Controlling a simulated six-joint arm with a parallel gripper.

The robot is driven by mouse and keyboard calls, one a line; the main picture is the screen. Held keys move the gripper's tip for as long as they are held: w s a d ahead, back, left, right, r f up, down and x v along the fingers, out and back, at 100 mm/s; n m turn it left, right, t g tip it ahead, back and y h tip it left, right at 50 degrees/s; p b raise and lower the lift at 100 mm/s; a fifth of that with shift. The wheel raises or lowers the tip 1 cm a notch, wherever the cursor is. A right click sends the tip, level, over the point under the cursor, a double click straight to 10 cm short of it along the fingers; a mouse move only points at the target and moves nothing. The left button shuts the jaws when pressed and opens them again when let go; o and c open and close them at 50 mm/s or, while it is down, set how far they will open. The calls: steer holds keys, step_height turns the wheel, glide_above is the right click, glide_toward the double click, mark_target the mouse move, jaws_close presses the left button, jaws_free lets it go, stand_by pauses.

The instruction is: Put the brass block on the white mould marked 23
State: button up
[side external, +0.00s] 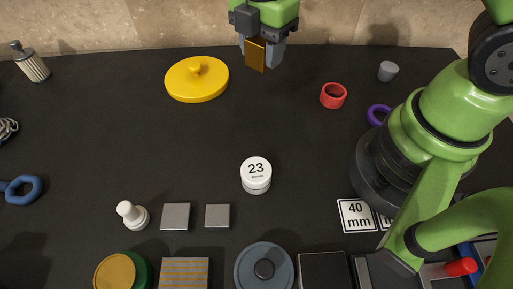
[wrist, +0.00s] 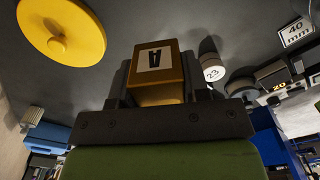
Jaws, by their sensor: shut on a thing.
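The brass block (side external: 256,55) is held between the fingers of my gripper (side external: 262,60) at the top of the side external view, near the far edge of the table. In the wrist view the brass block (wrist: 157,78) shows a white label with a letter on its face, between the dark fingers of my gripper (wrist: 160,95). The white mould marked 23 (side external: 256,174) stands upright on the table, well apart from the block and nearer the side camera. It also shows in the wrist view (wrist: 213,72). Its top looks bare.
A yellow lid (side external: 197,80) lies left of my gripper. A red ring (side external: 333,96), a grey cup (side external: 388,71) and a purple ring (side external: 378,115) are to the right. Two metal squares (side external: 176,217) and a white pawn-like piece (side external: 131,214) lie left of the mould. The table's middle is clear.

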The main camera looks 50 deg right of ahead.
steer(key=s+a+n, duration=0.4)
steer(key=a, duration=0.3)
steer(key=r+n, duration=0.1)
steer(key=n, duration=0.3)
glide_above(256, 169)
step_height(256, 169, down, 9)
steer(key=shift+f, duration=0.2)
steer(key=shift+f, duration=0.1)
steer(key=o, duration=1.2)
